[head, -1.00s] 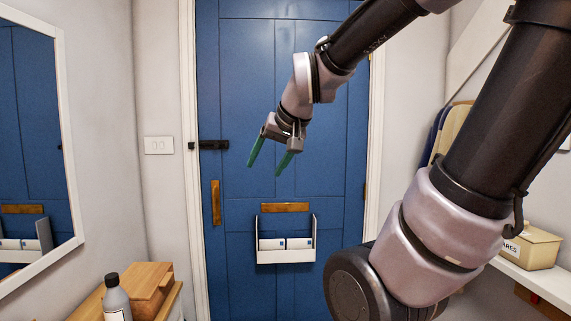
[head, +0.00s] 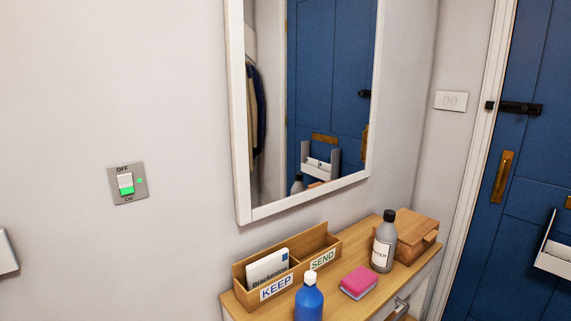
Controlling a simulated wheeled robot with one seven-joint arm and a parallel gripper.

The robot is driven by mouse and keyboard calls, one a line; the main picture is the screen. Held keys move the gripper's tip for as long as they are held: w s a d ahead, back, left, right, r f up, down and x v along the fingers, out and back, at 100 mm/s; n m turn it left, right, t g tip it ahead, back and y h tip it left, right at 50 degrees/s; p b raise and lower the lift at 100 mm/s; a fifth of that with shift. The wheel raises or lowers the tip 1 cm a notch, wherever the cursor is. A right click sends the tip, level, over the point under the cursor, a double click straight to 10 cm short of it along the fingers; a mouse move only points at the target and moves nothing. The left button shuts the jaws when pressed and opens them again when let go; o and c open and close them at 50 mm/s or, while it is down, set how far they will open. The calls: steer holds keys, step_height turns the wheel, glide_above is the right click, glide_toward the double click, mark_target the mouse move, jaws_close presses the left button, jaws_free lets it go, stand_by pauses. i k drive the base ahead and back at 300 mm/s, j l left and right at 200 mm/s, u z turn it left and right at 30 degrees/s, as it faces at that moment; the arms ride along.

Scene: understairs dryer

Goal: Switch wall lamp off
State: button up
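A grey metal switch plate (head: 128,184) is on the wall at the left in the head view. It is marked OFF above and ON below. Its rocker (head: 125,184) is white at the top and green at the bottom, and a small green light glows beside it. A white plate with two small round marks (head: 451,101) is on the wall by the blue door. No lamp is in view, so I cannot tell which plate belongs to one. My gripper is out of view.
A white-framed mirror (head: 242,150) hangs above a wooden-topped cabinet (head: 340,262). On the top are a KEEP/SEND sorter (head: 292,258), a blue bottle (head: 309,300), a grey bottle (head: 384,243), a pink sponge (head: 358,283) and a wooden box (head: 412,232). The wall around the switch is clear.

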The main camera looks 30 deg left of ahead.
mark_target(125, 181)
steer(key=l+u, duration=0.1)
steer(key=u, duration=0.25)
steer(key=k+u, duration=0.1)
steer(key=u, duration=0.25)
steer(key=k+u, duration=0.1)
steer(key=u, duration=0.7)
steer(key=j+u, duration=0.15)
steer(key=u, duration=0.25)
steer(key=i+u, duration=0.1)
steer(key=u, duration=0.35)
